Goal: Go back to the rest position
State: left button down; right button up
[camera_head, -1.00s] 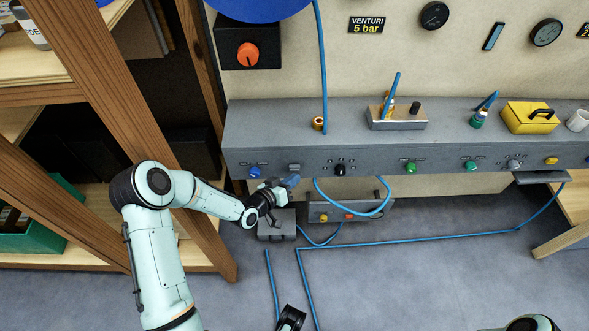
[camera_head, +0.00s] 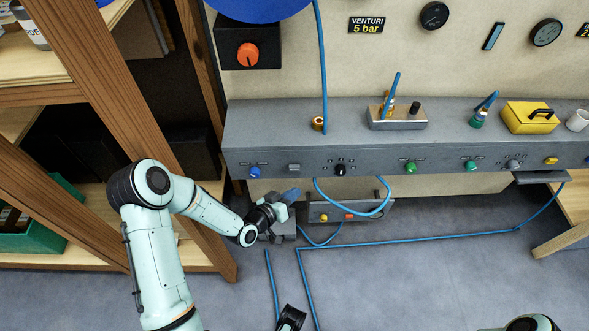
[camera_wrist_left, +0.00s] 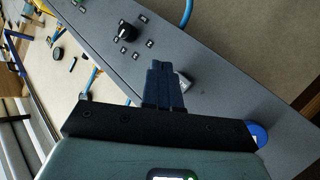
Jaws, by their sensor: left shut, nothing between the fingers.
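My left gripper (camera_head: 291,196) is shut and empty, its blue fingers held just below the front face of the grey control panel (camera_head: 300,158). In the left wrist view the shut blue fingers (camera_wrist_left: 164,84) lie in front of the panel face, near a grey switch (camera_wrist_left: 186,80) and a black knob (camera_wrist_left: 127,32). The same grey switch (camera_head: 294,167) shows above the gripper in the head view.
A grey box (camera_head: 283,237) sits on the floor under my left gripper. A second box (camera_head: 325,212) with buttons and a blue hose (camera_head: 405,239) lie nearby. A wooden shelf (camera_head: 150,130) stands close on the left. The floor at the front right is clear.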

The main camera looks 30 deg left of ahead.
pick_arm(q)
jog(key=s+d+f+g+h+p, duration=0.1)
jog(key=s+d+f+g+p, duration=0.55)
jog(key=s+d+f, duration=0.35)
jog(key=s+d+g+p, duration=0.3)
jog(key=s+g, duration=0.5)
jog(key=s, duration=1)
jog(key=shift+s+r+n+g+p, duration=0.25)
jog(key=shift+n+g+p, duration=0.15)
jog(key=shift+p, duration=0.3)
